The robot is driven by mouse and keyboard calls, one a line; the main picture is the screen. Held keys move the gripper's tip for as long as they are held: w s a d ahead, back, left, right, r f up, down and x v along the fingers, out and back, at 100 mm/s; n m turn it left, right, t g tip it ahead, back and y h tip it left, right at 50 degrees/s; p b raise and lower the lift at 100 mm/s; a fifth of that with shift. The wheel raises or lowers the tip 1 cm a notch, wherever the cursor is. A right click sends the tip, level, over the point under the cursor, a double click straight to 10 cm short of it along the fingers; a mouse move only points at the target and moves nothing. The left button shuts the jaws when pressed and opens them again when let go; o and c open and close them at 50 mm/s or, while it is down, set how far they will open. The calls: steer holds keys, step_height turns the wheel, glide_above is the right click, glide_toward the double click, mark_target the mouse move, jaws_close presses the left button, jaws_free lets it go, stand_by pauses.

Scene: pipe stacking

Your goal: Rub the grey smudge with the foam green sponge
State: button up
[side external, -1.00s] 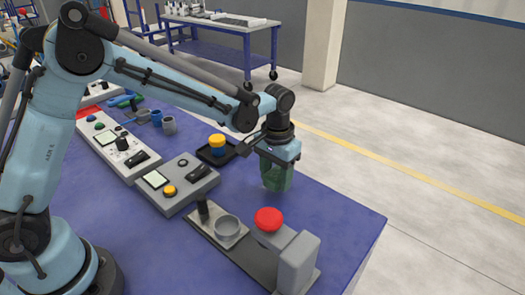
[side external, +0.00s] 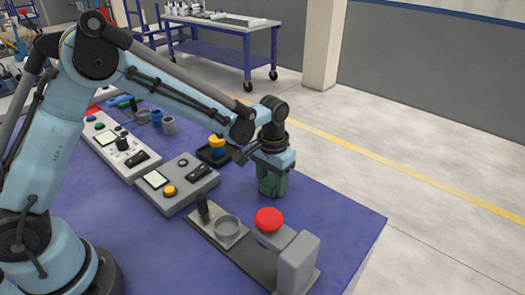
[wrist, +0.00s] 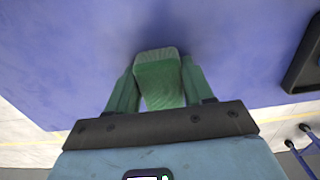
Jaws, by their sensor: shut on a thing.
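My gripper (side external: 272,184) is over the blue table on its right side, low and pointing down; its fingers are green. In the wrist view my gripper (wrist: 158,84) is shut on the green foam sponge (wrist: 160,66), a block with a lighter front edge held between the two fingers. In the side view the sponge cannot be told apart from the green fingers. Whether the sponge touches the table is unclear. No grey smudge shows in either view; it may be hidden under the gripper or sponge.
A grey control box (side external: 178,205) stands left. A fixture with a red round top (side external: 269,220) stands close in front. The blue table (side external: 335,207) is clear to the right.

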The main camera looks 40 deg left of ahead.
steer(key=shift+d, duration=0.5)
steer(key=shift+d+r, duration=0.1)
steer(key=shift+d, duration=0.05)
steer(key=shift+r, duration=3.95)
steer(key=shift+s, duration=0.15)
